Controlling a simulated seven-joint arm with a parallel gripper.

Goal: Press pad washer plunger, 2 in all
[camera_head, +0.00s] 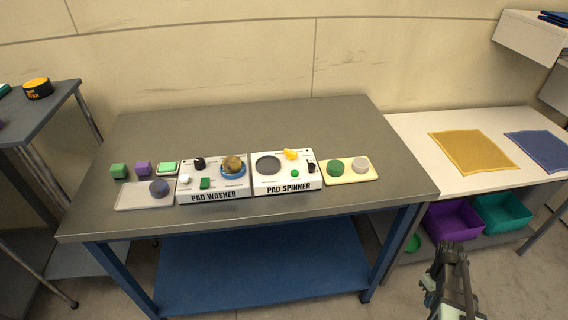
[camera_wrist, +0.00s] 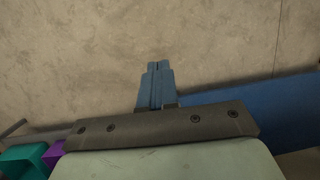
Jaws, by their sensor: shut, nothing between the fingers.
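The pad washer (camera_head: 213,196) is a white box with its name on the front, standing left of centre on the grey workbench. On its top are a black knob (camera_head: 199,163), a small white knob (camera_head: 184,178), a green block-like part (camera_head: 205,183) and a blue ring (camera_head: 233,174) with a brownish round pad (camera_head: 233,164) on it. I cannot tell for sure which part is the plunger. My gripper (camera_head: 457,246) is at the lower right, beyond the bench's right end and far from the washer. In the wrist view its blue fingers (camera_wrist: 157,65) are shut and empty.
The pad spinner (camera_head: 287,185) stands right of the washer, beside a cream tray (camera_head: 350,178) of round pads. A pale tray (camera_head: 135,196) and small blocks lie left. A white table (camera_head: 480,180) holds cloths; purple (camera_head: 452,217) and teal (camera_head: 502,212) bins sit below. The bench's back is clear.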

